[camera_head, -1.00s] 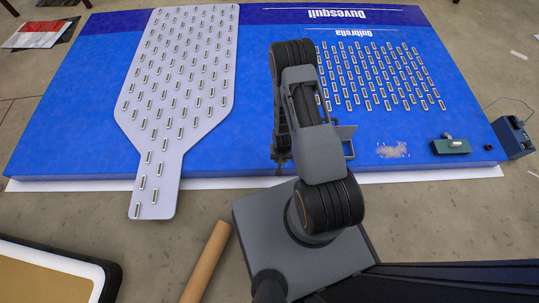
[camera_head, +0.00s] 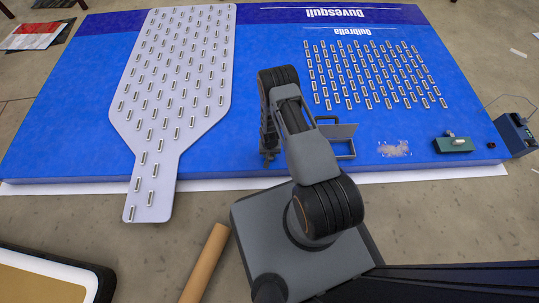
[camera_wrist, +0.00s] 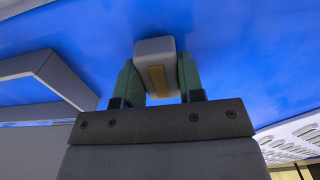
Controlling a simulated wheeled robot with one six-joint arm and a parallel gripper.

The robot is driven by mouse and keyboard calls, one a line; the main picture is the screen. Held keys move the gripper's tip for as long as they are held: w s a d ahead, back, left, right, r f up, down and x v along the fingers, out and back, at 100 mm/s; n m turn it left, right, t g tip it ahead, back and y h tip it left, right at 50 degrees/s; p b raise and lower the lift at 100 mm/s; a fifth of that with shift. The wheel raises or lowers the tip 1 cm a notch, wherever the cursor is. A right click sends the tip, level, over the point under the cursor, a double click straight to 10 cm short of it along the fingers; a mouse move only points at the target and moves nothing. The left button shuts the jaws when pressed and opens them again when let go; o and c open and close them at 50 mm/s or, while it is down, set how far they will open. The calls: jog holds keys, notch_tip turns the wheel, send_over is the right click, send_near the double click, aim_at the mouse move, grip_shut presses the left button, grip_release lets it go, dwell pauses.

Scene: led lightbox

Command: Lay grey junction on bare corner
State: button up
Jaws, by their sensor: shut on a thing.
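The grey junction (camera_wrist: 156,68) is a small pale grey block with a tan strip on its face. In the wrist view it sits between the two green fingers of my gripper (camera_wrist: 160,82), which is shut on it. Blue board surface lies behind it; I cannot tell whether the block touches it. In the head view my gripper (camera_head: 268,155) is low over the near middle of the blue board (camera_head: 215,160), and the junction is hidden by my arm. The near left corner of the board is bare blue.
A white bottle-shaped panel with LED strips (camera_head: 172,80) lies left of my gripper and overhangs the near edge. A grey open frame (camera_head: 342,150) stands close on the right. Farther right are a whitish patch (camera_head: 394,148), a green block (camera_head: 453,145) and a blue box (camera_head: 516,135).

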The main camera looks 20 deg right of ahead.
jog(key=shift+f, duration=0.35)
jog(key=shift+f, duration=0.1)
jog(key=o, duration=0.9)
